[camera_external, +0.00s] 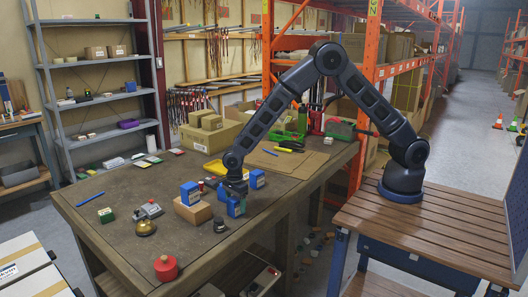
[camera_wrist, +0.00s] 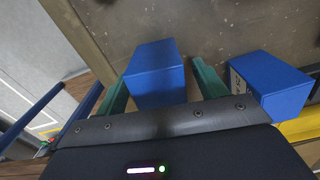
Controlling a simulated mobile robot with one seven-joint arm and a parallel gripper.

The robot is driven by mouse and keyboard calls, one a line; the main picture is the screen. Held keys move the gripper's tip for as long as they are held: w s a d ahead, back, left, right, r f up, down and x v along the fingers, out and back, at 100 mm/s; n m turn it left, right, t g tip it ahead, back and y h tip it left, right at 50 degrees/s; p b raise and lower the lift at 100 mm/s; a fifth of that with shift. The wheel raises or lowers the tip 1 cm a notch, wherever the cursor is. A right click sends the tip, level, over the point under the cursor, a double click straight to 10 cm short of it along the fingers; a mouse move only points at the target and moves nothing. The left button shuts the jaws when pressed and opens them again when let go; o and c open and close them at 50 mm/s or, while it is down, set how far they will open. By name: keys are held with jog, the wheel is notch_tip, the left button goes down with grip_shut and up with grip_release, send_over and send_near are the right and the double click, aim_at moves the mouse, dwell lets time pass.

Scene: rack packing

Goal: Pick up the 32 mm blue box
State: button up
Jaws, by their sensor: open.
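Several small blue boxes are on the workbench; I cannot tell by size which is the 32 mm one. One blue box (camera_external: 236,208) is under my gripper (camera_external: 236,188) in the external view. In the wrist view, a plain blue box (camera_wrist: 153,70) lies between the green fingers of my gripper (camera_wrist: 161,80), which are open on either side of it. I cannot tell whether they touch it. A second blue box with a white label (camera_wrist: 270,84) is just right of the right finger. Another blue box (camera_external: 257,179) stands behind my gripper.
A blue box (camera_external: 190,192) stands by a brown wooden block (camera_external: 192,212) left of my gripper. A dark jar (camera_external: 219,224) is near the bench's front edge. A yellow tray (camera_external: 214,168) lies behind. The bench (camera_external: 115,220) has free room at the left.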

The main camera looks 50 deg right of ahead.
notch_tip(320, 180, down, 2)
jog(key=shift+f, duration=0.2)
jog(key=shift+c, duration=0.2)
jog(key=c, duration=1.1)
jog(key=shift+r, duration=0.1)
